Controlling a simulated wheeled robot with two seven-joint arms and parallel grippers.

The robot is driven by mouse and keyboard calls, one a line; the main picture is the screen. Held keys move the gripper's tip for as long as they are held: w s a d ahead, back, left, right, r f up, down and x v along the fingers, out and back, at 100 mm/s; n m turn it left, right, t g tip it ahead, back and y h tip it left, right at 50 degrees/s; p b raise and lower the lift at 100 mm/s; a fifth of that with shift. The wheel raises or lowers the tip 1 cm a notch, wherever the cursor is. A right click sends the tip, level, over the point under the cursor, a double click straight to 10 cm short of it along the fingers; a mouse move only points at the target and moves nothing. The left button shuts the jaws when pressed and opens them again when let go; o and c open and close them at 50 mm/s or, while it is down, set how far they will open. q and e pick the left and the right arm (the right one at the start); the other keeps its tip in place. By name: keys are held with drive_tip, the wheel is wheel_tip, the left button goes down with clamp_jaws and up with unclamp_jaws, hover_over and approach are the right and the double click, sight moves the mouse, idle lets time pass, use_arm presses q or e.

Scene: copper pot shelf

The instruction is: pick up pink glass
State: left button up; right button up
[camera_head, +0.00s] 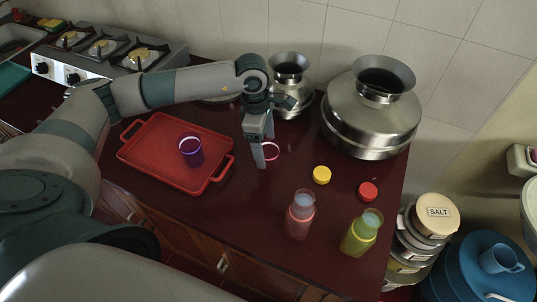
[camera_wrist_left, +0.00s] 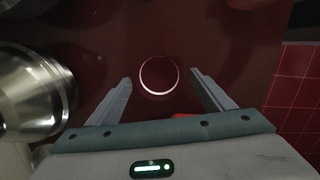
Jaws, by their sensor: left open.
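The pink glass (camera_head: 272,152) stands on the dark red counter, just right of the red tray; only its pink rim shows clearly, and my gripper hides part of it. In the left wrist view its round rim, the pink glass (camera_wrist_left: 159,92), lies between the two fingers and a little ahead of them. My left gripper (camera_head: 261,160) points down right at the glass, open and empty; its spread fingers also show in the left wrist view (camera_wrist_left: 160,82). My right gripper is not in view.
A red tray (camera_head: 155,172) holding a purple glass (camera_head: 191,152) is to the left. Metal pots (camera_head: 365,120) stand behind and right. Yellow (camera_head: 321,175) and red (camera_head: 368,191) lids and two bottles (camera_head: 299,217) (camera_head: 359,236) are in front right. A stove (camera_head: 110,55) is at back left.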

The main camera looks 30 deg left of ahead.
use_arm(q)
drive_tip(key=shift+f, duration=0.3)
drive_tip(key=shift+d+f+p, duration=0.3)
drive_tip(key=shift+f+p, duration=0.15)
drive_tip(key=shift+p, duration=0.3)
drive_tip(key=f+p, duration=0.1)
drive_tip(key=f, duration=0.1)
drive_tip(key=shift+w+d+f+p, duration=0.15)
drive_tip(key=shift+d+f+p, duration=0.2)
drive_tip(key=shift+f+p, duration=0.05)
drive_tip(key=shift+f, duration=0.65)
drive_tip(key=c, duration=1.2)
